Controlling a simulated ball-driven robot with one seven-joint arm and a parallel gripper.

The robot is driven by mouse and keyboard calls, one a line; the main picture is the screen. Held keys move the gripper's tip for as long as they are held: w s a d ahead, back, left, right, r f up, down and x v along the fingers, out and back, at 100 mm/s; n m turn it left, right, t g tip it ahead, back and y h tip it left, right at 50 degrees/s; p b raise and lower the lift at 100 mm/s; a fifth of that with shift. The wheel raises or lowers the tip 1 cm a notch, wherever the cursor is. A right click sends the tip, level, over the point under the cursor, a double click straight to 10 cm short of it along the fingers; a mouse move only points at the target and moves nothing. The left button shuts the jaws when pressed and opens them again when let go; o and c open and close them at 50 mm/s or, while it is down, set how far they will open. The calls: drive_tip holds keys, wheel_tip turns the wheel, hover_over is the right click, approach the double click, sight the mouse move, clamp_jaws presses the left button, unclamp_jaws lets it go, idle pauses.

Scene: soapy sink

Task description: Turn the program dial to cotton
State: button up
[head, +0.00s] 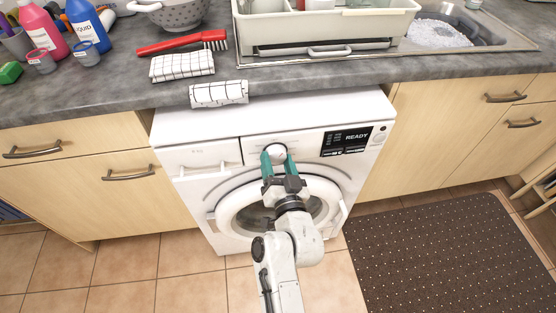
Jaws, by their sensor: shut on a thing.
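The white washing machine (183,136) stands under the counter, with its round door (224,215) below the control panel. The round white program dial (274,151) is at the middle of the panel. My gripper (276,158) has its two teal fingers on either side of the dial and is shut on it. The display (347,140) to the right of the dial reads READY. The dial's marks are too small to read, so I cannot tell which program it points to. My gripper and arm hide part of the door.
The grey counter (120,88) above holds a red brush (180,43), checked cloths (182,66), bottles (85,25), a colander (178,12) and a dish rack (330,22) near the soapy sink (440,33). A dark mat (445,260) lies on the tiled floor at right.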

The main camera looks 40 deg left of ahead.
drive_tip(key=shift+m+p, duration=0.35)
drive_tip(key=shift+m, duration=0.95)
drive_tip(key=o, duration=1)
drive_tip(key=shift+o, duration=0.2)
drive_tip(key=shift+s, duration=0.1)
drive_tip(key=v, duration=1)
drive_tip(key=shift+s+d+p, duration=0.25)
drive_tip(key=shift+p, duration=0.2)
